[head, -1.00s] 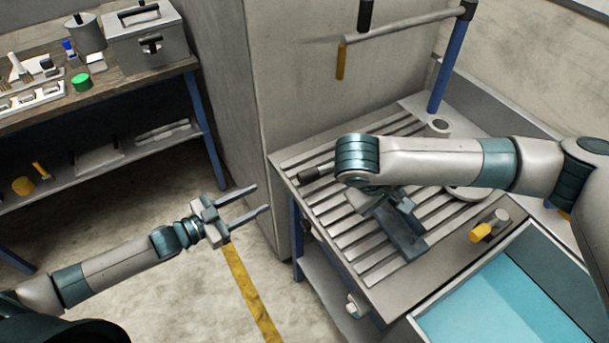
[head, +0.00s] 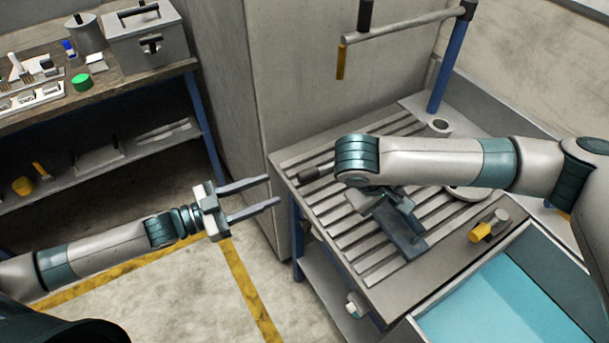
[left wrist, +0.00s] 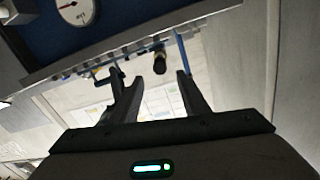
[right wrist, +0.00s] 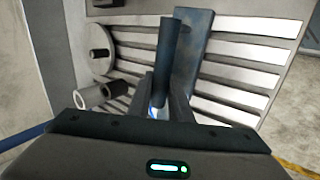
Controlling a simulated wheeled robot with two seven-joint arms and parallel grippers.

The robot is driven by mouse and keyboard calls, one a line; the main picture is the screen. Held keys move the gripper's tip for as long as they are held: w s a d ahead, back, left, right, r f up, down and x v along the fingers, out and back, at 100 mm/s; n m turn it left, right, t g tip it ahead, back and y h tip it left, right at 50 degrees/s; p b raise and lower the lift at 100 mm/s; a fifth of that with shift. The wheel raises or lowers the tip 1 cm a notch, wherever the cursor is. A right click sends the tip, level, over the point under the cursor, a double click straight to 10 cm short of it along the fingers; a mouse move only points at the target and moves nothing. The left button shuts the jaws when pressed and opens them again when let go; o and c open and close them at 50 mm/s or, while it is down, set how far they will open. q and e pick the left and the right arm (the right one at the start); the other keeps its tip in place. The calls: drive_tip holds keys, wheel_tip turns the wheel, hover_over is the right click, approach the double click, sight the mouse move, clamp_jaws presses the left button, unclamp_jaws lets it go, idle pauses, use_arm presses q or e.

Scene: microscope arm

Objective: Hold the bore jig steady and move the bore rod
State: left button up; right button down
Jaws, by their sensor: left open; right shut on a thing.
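The bore jig appears to be the dark blue-grey piece (head: 402,232) on the slotted bench top; its plate also shows in the right wrist view (right wrist: 193,48). My right gripper (head: 403,204) is shut on it from above, and my forearm hides part of it. A dark-ended rod (head: 316,173), apparently the bore rod, sticks out over the bench's left edge; its far part is hidden behind my right arm. My left gripper (head: 273,191) is open and empty, left of the rod end and apart from it. A dark round end (left wrist: 159,63) shows between its fingers in the left wrist view.
The slotted bench (head: 345,240) has a yellow-and-grey cylinder (head: 482,232) at the right and a blue tray (head: 505,290) in front. A post (head: 450,65) carries a horizontal bar. A grey cabinet (head: 205,90) stands behind. Open floor lies below my left gripper.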

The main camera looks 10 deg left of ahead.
sight(305, 176)
use_arm(q)
drive_tip(key=x, duration=1.1)
